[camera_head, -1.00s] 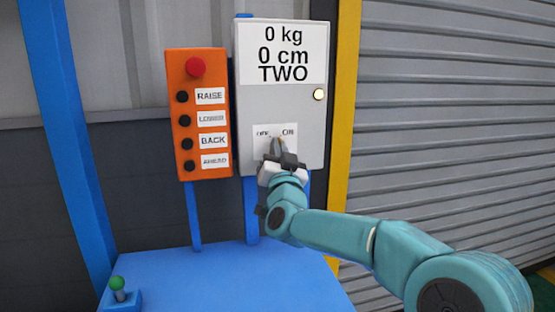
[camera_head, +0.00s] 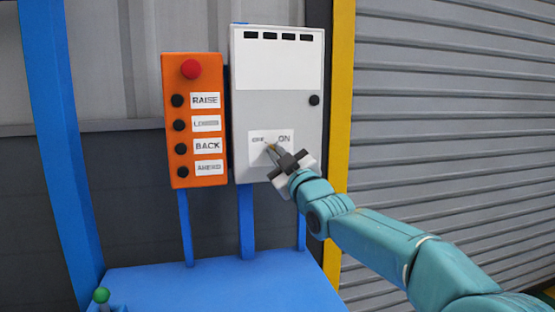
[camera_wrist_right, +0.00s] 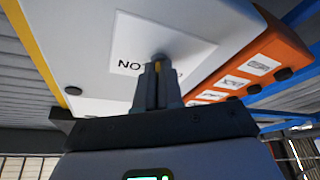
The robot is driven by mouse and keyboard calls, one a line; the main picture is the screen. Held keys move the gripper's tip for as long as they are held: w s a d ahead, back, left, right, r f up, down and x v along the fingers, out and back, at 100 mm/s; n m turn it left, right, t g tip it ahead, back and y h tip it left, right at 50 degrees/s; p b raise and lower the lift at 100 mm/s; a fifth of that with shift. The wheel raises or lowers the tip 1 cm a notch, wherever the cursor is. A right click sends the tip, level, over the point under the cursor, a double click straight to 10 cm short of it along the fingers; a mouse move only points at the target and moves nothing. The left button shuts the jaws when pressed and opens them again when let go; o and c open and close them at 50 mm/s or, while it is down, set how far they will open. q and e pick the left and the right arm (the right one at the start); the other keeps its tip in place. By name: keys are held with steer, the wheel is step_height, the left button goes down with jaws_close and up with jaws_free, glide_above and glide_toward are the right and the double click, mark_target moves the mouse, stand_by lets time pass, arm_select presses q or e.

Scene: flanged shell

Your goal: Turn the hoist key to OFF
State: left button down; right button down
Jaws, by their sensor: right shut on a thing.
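The grey hoist box (camera_head: 300,100) stands on a blue post, with a white OFF/ON label (camera_head: 284,139) low on its front. The display panel on its upper part is blank and the round lamp (camera_head: 314,100) at its right is dark. My right gripper (camera_head: 272,150) is at the label, its fingers shut on the hoist key. In the right wrist view the fingers (camera_wrist_right: 158,80) close on the key (camera_wrist_right: 160,58), of which only a small round grey part shows. The fingers hide most of the key. My left gripper is not in view.
An orange button box (camera_head: 196,120) with a red button (camera_head: 191,69) and RAISE, LOWER, BACK and AHEAD labels stands close left of the grey box. A yellow post (camera_head: 341,100) is at the right. A blue surface (camera_head: 220,285) with a green-knobbed lever (camera_head: 101,295) lies below.

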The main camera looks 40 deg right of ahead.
steer(key=shift+s+r+n+y+p, duration=0.1)
steer(key=shift+r+n+y+p, duration=0.15)
steer(key=shift+n, duration=0.45)
steer(key=shift+s+r+n+y+p, duration=0.15)
steer(key=shift+r+n+y, duration=0.15)
steer(key=shift+n, duration=0.4)
steer(key=shift+w, duration=0.1)
steer(key=shift+y, duration=0.25)
steer(key=c, duration=1.3)
jaws_free()
steer(key=shift+w+f, duration=0.1)
steer(key=shift+f, duration=0.05)
steer(key=b+v, duration=0.1)
steer(key=v, duration=0.7)
steer(key=b+v, duration=0.1)
steer(key=v, duration=0.7)
steer(key=shift+a, duration=0.25)
